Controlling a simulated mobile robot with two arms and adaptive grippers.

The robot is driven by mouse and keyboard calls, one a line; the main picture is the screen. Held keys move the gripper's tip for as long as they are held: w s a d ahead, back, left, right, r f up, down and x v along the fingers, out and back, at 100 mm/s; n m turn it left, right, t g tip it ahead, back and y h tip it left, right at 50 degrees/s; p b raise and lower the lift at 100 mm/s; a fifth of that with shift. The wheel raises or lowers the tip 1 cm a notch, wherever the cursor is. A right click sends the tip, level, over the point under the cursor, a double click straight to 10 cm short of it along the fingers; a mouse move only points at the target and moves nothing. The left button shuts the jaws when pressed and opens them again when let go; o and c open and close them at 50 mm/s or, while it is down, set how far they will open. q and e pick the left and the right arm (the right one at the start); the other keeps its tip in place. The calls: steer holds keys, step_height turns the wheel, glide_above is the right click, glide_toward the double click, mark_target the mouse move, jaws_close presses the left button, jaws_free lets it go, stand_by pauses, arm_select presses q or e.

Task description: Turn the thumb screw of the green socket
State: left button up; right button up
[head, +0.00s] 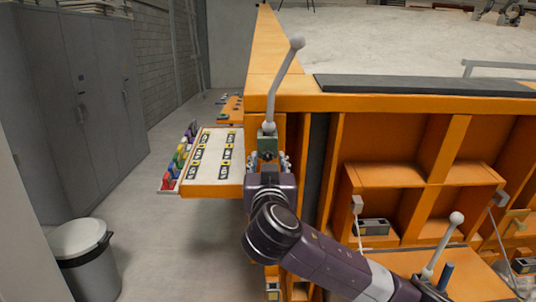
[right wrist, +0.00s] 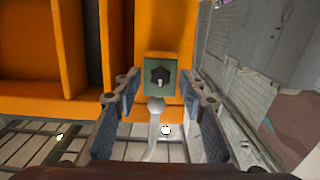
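The green socket (head: 267,144) is on the orange frame in the head view, with a grey ball-ended lever (head: 285,80) rising from it. In the right wrist view the green socket (right wrist: 161,93) faces the camera, and its black star-shaped thumb screw (right wrist: 160,76) shows near the middle. My right gripper (head: 268,161) is in front of the socket. In the right wrist view its two fingers (right wrist: 161,82) are spread to either side of the socket, with nothing between the pads. Whether the tips reach past the screw is hard to tell. My left gripper is not in view.
A tray with a white labelled board (head: 212,153) sticks out left of the frame, with coloured pieces along its edge. A bin (head: 82,262) and grey cabinets (head: 85,90) stand farther left. Orange shelves (head: 385,175) and another ball-ended lever (head: 446,240) are at right.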

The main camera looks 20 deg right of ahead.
steer(key=shift+w, duration=0.4)
jaws_close()
steer(key=shift+f, duration=0.1)
